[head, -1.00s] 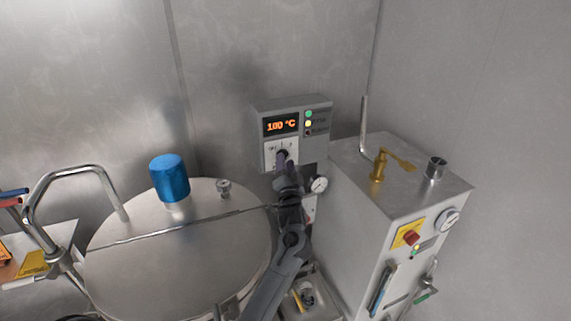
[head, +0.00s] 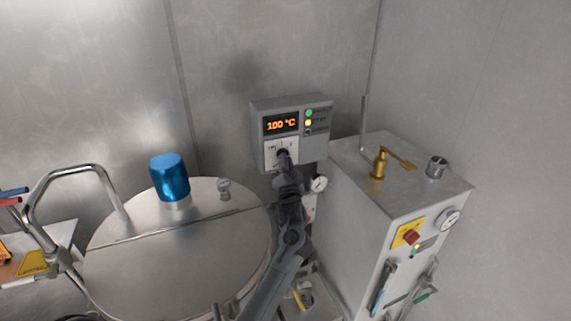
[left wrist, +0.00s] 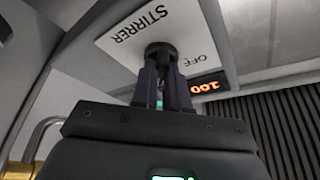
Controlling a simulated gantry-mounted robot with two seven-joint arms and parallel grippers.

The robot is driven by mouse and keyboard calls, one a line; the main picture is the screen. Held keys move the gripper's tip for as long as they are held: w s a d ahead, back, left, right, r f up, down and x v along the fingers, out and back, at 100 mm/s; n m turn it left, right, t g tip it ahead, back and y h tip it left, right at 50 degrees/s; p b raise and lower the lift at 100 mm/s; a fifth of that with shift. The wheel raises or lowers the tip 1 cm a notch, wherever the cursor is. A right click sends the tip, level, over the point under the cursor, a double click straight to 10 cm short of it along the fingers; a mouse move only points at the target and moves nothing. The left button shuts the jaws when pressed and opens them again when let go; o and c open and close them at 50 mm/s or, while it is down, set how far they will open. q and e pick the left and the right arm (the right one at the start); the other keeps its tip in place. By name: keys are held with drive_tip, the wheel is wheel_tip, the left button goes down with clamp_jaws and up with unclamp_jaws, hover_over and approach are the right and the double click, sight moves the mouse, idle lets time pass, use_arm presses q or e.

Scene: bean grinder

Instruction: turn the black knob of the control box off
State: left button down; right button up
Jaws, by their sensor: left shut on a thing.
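The grey control box (head: 292,133) is on the back wall, with an orange display reading 100 °C and green and yellow lamps. Its black knob (left wrist: 161,50) sits on a white plate (left wrist: 140,32) with the words STIRRER and OFF in the left wrist view. My left gripper (head: 283,157) reaches up to the plate in the head view. In the left wrist view its two fingers (left wrist: 161,80) are shut on the knob from both sides. The fingers hide part of the knob, and its pointer direction cannot be told. My right gripper is not in view.
A large round steel vessel (head: 175,255) with a blue cap (head: 170,177) stands below left. A pale machine cabinet (head: 350,235) with a brass valve (head: 379,163) and gauge stands close on the right.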

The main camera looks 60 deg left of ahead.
use_arm(q)
drive_tip(key=shift+w+d+n+g+y+b, duration=0.1)
drive_tip(key=shift+w+n+g+y+b, duration=0.2)
drive_tip(key=shift+n+g+b, duration=2.95)
drive_tip(key=shift+w+n+g+y+b, duration=0.15)
drive_tip(key=shift+n+g+y+b, duration=0.3)
drive_tip(key=shift+n+b, duration=3.2)
drive_tip(key=shift+w+d+n+g+y+b, duration=0.2)
drive_tip(key=shift+n+g+b, duration=1.4)
drive_tip(key=shift+n, duration=4)
drive_tip(key=shift+a+g+p, duration=0.15)
drive_tip(key=shift+g+p, duration=0.2)
drive_tip(key=shift+g, duration=0.05)
drive_tip(key=c, duration=1.1)
unclamp_jaws()
drive_tip(key=shift+c, duration=0.2)
drive_tip(key=v, duration=1)
drive_tip(key=shift+d, duration=0.35)
drive_tip(key=shift+f, duration=0.1)
